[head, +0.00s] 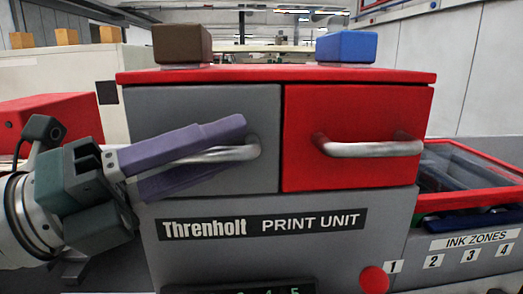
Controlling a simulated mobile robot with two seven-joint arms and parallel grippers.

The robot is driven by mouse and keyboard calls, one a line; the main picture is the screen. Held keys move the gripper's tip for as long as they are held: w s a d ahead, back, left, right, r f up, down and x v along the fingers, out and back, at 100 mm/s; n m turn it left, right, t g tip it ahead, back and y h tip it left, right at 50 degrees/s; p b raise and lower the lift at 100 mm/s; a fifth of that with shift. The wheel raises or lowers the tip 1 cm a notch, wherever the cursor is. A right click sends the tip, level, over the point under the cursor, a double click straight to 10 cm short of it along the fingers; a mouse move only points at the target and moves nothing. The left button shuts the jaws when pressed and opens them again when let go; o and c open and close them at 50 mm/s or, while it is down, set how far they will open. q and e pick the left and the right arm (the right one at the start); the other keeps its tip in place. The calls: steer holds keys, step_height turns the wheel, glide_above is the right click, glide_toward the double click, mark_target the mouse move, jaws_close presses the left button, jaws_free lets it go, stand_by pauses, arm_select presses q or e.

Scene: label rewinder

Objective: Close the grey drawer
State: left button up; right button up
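The grey drawer (255,112) is on the left of the print unit, beside the red drawer (358,112). Its front looks roughly in line with the red one; I cannot tell how far out it stands. Its metal bar handle (247,152) runs level across the front. My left gripper (222,154) comes in from the left, with one purple finger above the bar and one below it. My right gripper is not in view.
A brown block (182,43) and a blue block (346,46) sit on the red top (270,76). The red drawer has its own handle (370,148). An open red-rimmed tray (465,197) is at the right. A red button (374,279) is below.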

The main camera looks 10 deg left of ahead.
arm_select(q)
steer(key=shift+o, duration=0.4)
steer(key=shift+f, duration=0.1)
steer(key=shift+s+a+f, duration=0.15)
steer(key=shift+a+f, duration=0.05)
steer(key=b+v, duration=0.4)
steer(key=v, duration=0.5)
steer(key=shift+s+r, duration=0.15)
steer(key=shift+s, duration=0.05)
steer(key=shift+a, duration=0.15)
